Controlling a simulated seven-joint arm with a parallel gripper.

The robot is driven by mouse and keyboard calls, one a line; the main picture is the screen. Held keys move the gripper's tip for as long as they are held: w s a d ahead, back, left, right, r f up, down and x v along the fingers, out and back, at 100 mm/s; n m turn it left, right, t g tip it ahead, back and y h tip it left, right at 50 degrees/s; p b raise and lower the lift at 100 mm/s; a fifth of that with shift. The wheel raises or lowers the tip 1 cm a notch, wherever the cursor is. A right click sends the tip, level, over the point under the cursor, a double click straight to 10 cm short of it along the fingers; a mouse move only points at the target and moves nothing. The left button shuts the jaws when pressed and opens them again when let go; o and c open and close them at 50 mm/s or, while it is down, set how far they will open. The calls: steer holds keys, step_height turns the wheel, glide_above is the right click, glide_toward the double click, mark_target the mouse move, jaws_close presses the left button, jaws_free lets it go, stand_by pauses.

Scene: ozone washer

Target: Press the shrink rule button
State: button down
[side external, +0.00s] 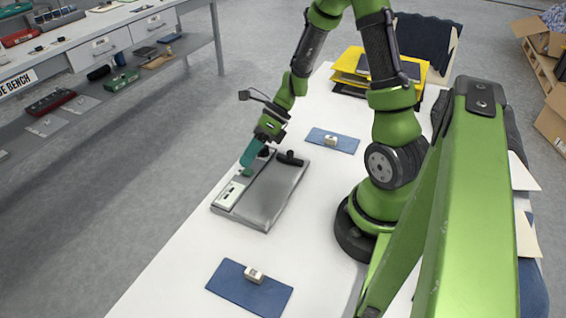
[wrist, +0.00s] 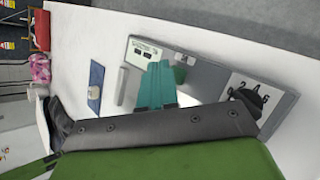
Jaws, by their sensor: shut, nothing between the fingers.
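A grey, sloped control panel (side external: 270,192) lies on the white table, and it also shows in the wrist view (wrist: 205,88). Lettering beside the button is too small to read, so I cannot tell which control is named shrink rule.
A blue mat (side external: 240,294) with a small white block lies in front on the table, and another blue mat (side external: 318,136) lies behind. Yellow trays (side external: 350,68) stand at the back.

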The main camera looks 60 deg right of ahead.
mark_target(251, 169)
steer(key=shift+f, duration=0.15)
stand_by(0.5)
steer(key=shift+f, duration=0.25)
steer(key=shift+f, duration=0.45)
stand_by(0.6)
stand_by(0.4)
steer(key=shift+r, duration=0.85)
steer(key=shift+r, duration=0.1)
steer(key=shift+r, duration=2.45)
